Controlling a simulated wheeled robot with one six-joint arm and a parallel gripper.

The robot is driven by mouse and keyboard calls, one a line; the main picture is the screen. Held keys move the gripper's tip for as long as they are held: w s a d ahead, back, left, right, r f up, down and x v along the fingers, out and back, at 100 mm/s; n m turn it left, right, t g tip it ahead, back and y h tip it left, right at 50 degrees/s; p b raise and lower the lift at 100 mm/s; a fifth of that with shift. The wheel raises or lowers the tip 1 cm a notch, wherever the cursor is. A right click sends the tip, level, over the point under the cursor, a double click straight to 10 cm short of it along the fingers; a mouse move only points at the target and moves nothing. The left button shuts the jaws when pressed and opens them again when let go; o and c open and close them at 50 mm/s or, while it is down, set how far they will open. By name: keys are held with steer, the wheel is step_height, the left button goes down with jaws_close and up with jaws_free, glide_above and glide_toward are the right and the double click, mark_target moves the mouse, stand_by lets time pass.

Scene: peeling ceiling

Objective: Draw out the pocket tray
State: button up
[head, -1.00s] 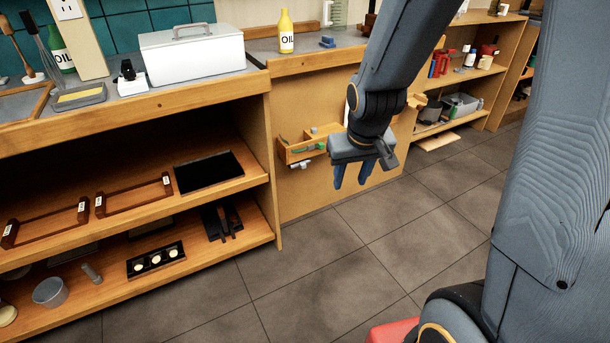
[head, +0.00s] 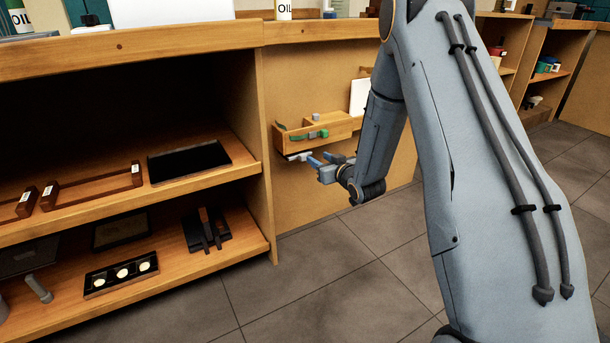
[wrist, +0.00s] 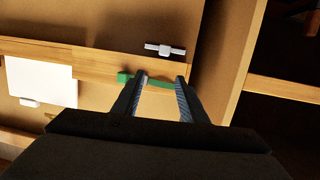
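A shallow wooden tray (head: 330,130) sits on the upright wooden panel to the right of the open shelves. A green piece (head: 310,134) shows along its front, with small grey pieces at its rim. I take this to be the pocket tray; no label shows. A white and grey fitting (head: 299,156) sits just below it. My gripper (head: 322,160) is open, low and close to the tray's front. In the wrist view, my gripper (wrist: 161,78) has the green piece (wrist: 158,84) showing between its parted fingers. I cannot tell whether they touch it.
Open shelves (head: 200,180) at left hold dark trays, wooden frames and a rack with pale discs. The cabinet's side edge (head: 262,180) stands close left of the tray. A white sheet (head: 360,97) is at right. The tiled floor (head: 330,260) in front is clear.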

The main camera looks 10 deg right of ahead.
steer(key=t+y+b, duration=0.2)
steer(key=b, duration=0.2)
glide_toward(304, 158)
steer(key=shift+n, duration=0.3)
steer(key=shift+b+x, duration=1.35)
steer(key=shift+x, duration=2.9)
steer(key=shift+f, duration=0.1)
jaws_close()
